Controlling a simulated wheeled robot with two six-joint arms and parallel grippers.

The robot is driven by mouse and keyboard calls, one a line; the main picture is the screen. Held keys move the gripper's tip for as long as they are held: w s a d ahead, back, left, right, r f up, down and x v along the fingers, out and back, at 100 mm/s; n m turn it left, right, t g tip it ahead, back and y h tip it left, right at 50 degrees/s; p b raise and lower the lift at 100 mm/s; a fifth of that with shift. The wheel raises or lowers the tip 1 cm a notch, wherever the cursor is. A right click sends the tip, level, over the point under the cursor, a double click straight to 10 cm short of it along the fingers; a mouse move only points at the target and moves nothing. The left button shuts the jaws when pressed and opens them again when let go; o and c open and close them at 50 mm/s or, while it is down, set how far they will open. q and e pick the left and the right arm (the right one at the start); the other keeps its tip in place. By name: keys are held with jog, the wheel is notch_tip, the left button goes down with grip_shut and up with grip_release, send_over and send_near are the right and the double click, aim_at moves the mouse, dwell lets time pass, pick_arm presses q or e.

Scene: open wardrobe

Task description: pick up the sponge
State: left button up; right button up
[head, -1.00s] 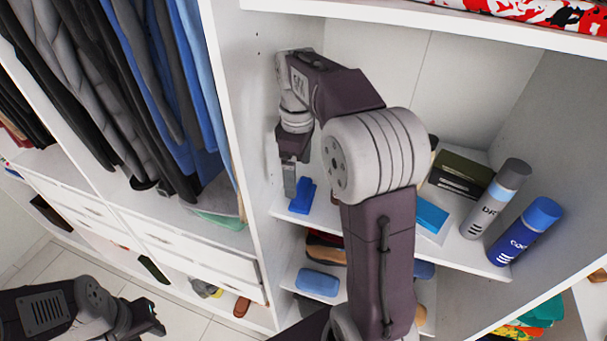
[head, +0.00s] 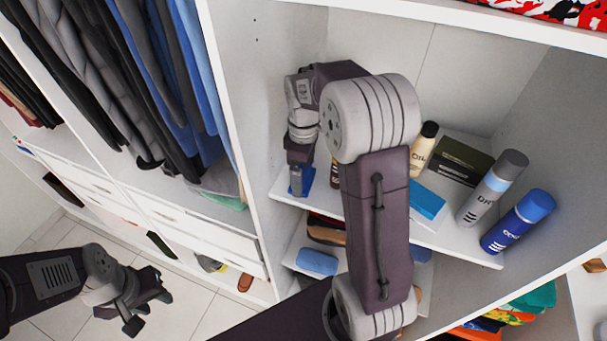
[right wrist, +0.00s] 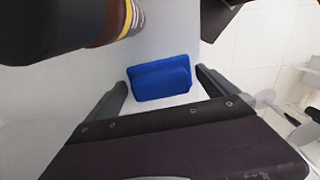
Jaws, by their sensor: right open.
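The blue sponge (right wrist: 160,80), a block with a raised upper part, lies on the white shelf (head: 462,243) near its left wall. In the right wrist view it sits between and just ahead of the fingertips of my right gripper (right wrist: 162,84), which is open and does not visibly grip it. In the head view the right gripper (head: 299,178) points down over the sponge (head: 307,182) and partly hides it. My left gripper (head: 152,311) is open and empty at lower left, outside the wardrobe, away from the sponge.
A dark bottle (right wrist: 75,25) stands close beside the right gripper. A light blue item (head: 317,262) lies on the shelf below.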

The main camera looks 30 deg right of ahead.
jog(key=shift+a+f, duration=0.1)
jog(key=shift+a, duration=0.1)
jog(key=shift+w+d, duration=0.1)
jog(key=c, duration=1.1)
jog(key=shift+o, duration=0.2)
